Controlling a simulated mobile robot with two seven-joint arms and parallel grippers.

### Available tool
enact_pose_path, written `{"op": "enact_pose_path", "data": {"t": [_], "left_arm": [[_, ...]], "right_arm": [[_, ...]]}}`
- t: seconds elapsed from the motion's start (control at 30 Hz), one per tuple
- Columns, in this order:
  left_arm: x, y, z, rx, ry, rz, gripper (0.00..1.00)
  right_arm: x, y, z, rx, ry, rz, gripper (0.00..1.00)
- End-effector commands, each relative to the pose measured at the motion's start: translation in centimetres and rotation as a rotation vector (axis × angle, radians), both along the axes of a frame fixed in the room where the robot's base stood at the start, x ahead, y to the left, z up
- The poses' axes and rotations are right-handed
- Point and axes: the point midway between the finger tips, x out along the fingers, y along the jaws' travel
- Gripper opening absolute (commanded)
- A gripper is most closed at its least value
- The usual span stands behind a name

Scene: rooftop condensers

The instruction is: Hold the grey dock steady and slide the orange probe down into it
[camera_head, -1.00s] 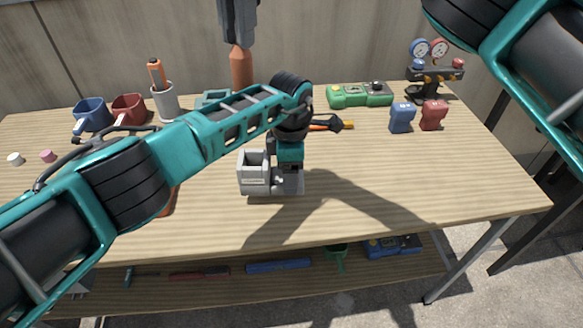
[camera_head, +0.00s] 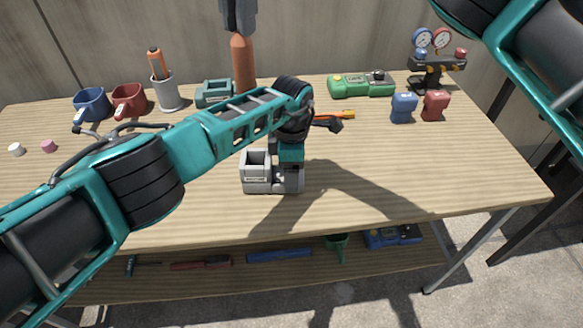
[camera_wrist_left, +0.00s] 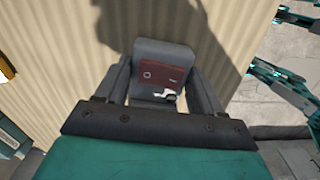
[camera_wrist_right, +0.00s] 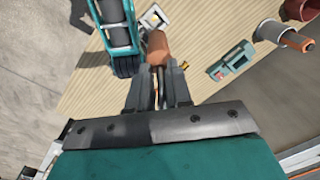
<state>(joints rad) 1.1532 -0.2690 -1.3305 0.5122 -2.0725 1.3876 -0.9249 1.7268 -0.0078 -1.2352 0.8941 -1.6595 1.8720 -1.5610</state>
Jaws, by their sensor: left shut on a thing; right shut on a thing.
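The grey dock (camera_head: 257,180) stands upright on the table, its open socket facing up at the left end. My left gripper (camera_head: 289,180) is shut on the dock's right part; the arm above partly hides the jaws. The left wrist view shows grey fingers around a grey block with a dark red panel (camera_wrist_left: 162,76). The orange probe (camera_head: 242,62) hangs upright from my right gripper (camera_head: 240,32), which is shut on its upper part. The right wrist view shows the probe (camera_wrist_right: 157,48) beyond the fingers.
Blue (camera_head: 91,104) and red (camera_head: 129,100) mugs and a grey cup (camera_head: 168,96) with an orange-handled tool stand at back left. A teal box (camera_head: 213,93), a green case (camera_head: 360,85) and a gauge set (camera_head: 434,75) stand behind. The front right tabletop is clear.

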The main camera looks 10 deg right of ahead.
Motion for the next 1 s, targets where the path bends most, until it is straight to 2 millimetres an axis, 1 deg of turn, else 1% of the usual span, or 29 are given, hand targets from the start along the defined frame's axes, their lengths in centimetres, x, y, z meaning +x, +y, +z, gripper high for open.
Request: {"op": "enact_pose_path", "data": {"t": [0.2, 0.43, 0.47, 0.77, 1.0], "left_arm": [[0.0, -0.02, -0.47, 0.0, 0.0, 0.0, 0.27], [-0.01, -0.02, -0.58, 0.0, 0.0, 0.0, 0.27], [-0.01, -0.02, -0.59, 0.0, 0.0, 0.0, 0.69], [-0.02, -0.02, -0.59, 0.0, 0.0, 0.0, 0.97], [-0.04, 0.01, -0.65, 0.0, 0.001, 0.0, 0.97]], "right_arm": [[0.0, 0.01, 0.06, 0.001, -0.001, 0.0, 0.0], [0.0, 0.01, 0.05, 0.001, -0.001, 0.0, 0.0], [0.0, 0.01, 0.05, 0.001, -0.001, 0.0, 0.0], [0.0, 0.01, 0.05, 0.001, -0.001, 0.0, 0.0], [0.0, 0.01, 0.04, 0.001, -0.001, 0.0, 0.0]]}}
